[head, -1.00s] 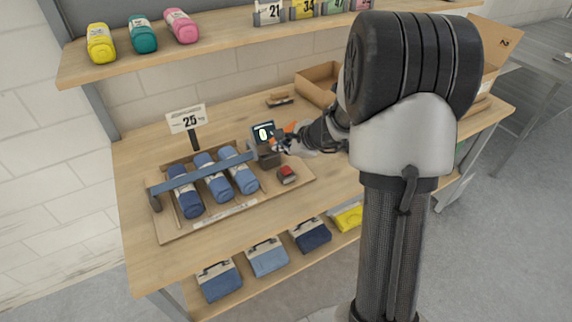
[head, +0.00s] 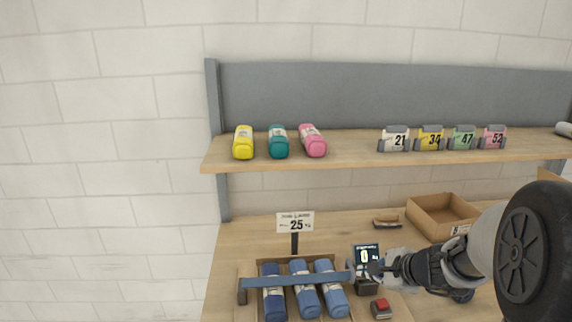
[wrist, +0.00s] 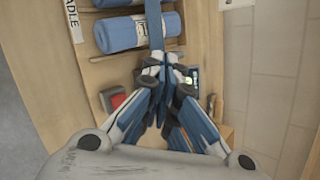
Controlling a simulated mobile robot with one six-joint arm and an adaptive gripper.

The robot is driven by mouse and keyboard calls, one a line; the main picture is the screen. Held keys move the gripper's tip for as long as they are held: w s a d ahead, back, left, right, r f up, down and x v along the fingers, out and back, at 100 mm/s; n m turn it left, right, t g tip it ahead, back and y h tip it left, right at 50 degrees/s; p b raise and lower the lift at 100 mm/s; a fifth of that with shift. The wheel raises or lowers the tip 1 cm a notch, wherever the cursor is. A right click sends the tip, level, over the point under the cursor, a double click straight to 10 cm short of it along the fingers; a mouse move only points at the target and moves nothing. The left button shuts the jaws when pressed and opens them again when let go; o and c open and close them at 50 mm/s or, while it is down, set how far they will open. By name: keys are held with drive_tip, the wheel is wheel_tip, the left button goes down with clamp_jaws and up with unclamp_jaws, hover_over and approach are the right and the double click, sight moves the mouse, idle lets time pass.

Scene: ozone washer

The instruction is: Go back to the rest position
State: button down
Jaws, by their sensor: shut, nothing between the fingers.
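My gripper (head: 372,271) is at the right end of the blue bar (head: 290,281) that lies across several blue rolled bundles (head: 304,293) in a wooden cradle. In the wrist view my gripper (wrist: 168,73) has its fingertips together, with the bar (wrist: 156,25) running away just beyond them. Whether the tips touch the bar is unclear. A small display (head: 366,254) stands right behind the gripper and is partly covered by it. A red button box (head: 381,308) sits in front of it.
A shelf (head: 350,150) above holds yellow, teal and pink rolls and several numbered packs (head: 430,139). A "25" sign (head: 295,224) stands behind the cradle. An open cardboard box (head: 440,217) and a brush (head: 387,220) are on the bench at the back.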

drive_tip(key=s+a+r+n+g+y, duration=0.1)
drive_tip(key=s+a+r+n, duration=0.3)
drive_tip(key=s+a+n, duration=0.3)
drive_tip(key=s+a+r+n+g, duration=0.2)
drive_tip(key=s+a+r+n, duration=0.35)
drive_tip(key=s, duration=0.25)
drive_tip(key=s+d+n+h, duration=0.1)
drive_tip(key=s+n, duration=0.3)
drive_tip(key=s, duration=0.4)
drive_tip(key=s+d+n+g+h, duration=0.1)
drive_tip(key=s+n+h, duration=0.2)
drive_tip(key=s, duration=0.5)
drive_tip(key=shift+s+d+f+n, duration=0.25)
drive_tip(key=shift+s+n, duration=0.1)
drive_tip(key=shift+n, duration=0.2)
